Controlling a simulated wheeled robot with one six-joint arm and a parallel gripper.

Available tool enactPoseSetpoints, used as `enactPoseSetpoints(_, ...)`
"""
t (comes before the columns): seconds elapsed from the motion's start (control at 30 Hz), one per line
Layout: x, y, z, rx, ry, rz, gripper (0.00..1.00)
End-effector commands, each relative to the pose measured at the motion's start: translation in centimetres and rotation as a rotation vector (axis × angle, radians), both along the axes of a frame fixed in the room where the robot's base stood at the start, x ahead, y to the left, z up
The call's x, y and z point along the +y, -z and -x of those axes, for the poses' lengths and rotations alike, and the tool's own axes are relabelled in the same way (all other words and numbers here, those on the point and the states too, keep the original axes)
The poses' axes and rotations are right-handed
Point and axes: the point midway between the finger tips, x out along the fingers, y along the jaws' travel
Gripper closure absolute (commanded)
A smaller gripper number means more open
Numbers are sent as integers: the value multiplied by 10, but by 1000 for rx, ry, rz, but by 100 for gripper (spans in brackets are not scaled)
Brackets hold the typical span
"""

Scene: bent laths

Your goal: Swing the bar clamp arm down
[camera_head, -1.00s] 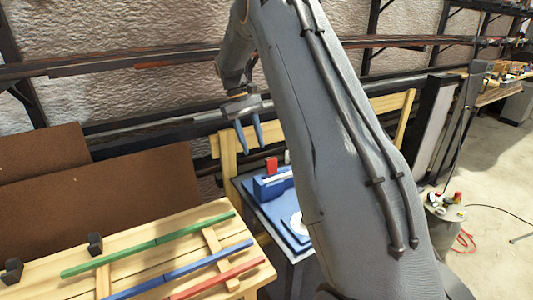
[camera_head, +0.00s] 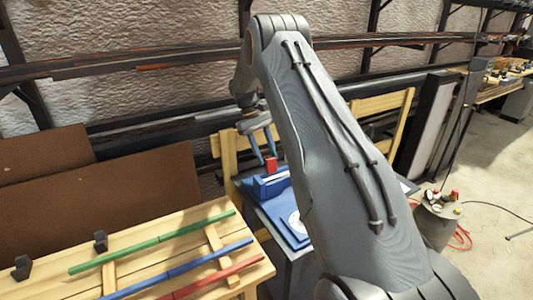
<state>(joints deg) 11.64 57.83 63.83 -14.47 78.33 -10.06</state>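A blue fixture (camera_head: 267,186) stands on the blue-topped table, with a small red upright piece (camera_head: 271,164) at its top. It looks like the bar clamp, but it is too small to tell which part is its arm. My gripper (camera_head: 267,157) points down just above and behind the red piece in the picture. Its two blue-grey fingers are apart with nothing seen between them. The right fingertip appears close to the red piece; I cannot tell whether they touch. My arm hides the right part of the table.
A wooden bench (camera_head: 147,252) at the lower left carries a green lath (camera_head: 150,243), a blue lath (camera_head: 180,269) and a red lath (camera_head: 212,277). A white disc (camera_head: 298,224) lies on the blue table.

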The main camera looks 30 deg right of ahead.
Motion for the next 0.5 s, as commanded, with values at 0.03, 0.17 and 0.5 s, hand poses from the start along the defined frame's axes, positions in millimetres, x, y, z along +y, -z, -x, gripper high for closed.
enactPoseSetpoints(0.03,0,2,1,1,0,0,62)
enactPoseSetpoints(0.17,-1,4,2,0,0,0,62)
enactPoseSetpoints(0.5,-1,3,1,-1,0,0,94)
